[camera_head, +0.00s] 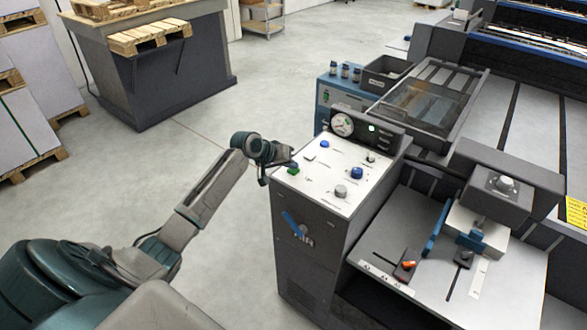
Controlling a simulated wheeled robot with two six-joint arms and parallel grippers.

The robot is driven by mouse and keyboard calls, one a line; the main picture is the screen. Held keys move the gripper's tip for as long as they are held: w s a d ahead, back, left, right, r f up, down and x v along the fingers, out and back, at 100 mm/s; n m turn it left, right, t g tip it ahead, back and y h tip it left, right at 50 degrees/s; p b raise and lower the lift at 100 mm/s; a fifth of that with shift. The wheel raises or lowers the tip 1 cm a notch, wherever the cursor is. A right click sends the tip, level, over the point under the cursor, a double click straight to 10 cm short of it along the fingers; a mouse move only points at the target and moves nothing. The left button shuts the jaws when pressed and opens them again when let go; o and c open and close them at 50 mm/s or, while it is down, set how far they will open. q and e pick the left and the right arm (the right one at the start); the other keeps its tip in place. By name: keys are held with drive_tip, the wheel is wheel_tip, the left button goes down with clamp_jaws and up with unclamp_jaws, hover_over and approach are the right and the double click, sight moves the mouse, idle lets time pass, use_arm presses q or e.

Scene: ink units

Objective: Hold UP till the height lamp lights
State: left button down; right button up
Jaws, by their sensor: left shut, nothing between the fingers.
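A console with a white sloped top (325,185) stands in the middle of the view. A green button (293,171) sits at its left edge. My left gripper (289,167) is shut and empty, with its tips right at the green button. I cannot tell whether the tips press it or only hover over it. A small green lamp (371,128) glows on the dark panel beside a round gauge (342,125). Labels on the console are too small to read, so I cannot tell which button is UP or which lamp is for height. My right gripper is not in view.
Blue knobs (357,172) and a grey knob (341,191) stand on the same console top. A feed table (450,255) with clamps lies to the right. The floor (190,145) behind my left arm is clear.

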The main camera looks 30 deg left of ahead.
sight(290, 171)
use_arm(q)
drive_tip(key=shift+r+p, duration=0.5)
drive_tip(key=shift+r, duration=0.1)
drive_tip(key=shift+r, duration=0.1)
wheel_tip(290, 171, up, 5)
drive_tip(key=p, duration=0.5)
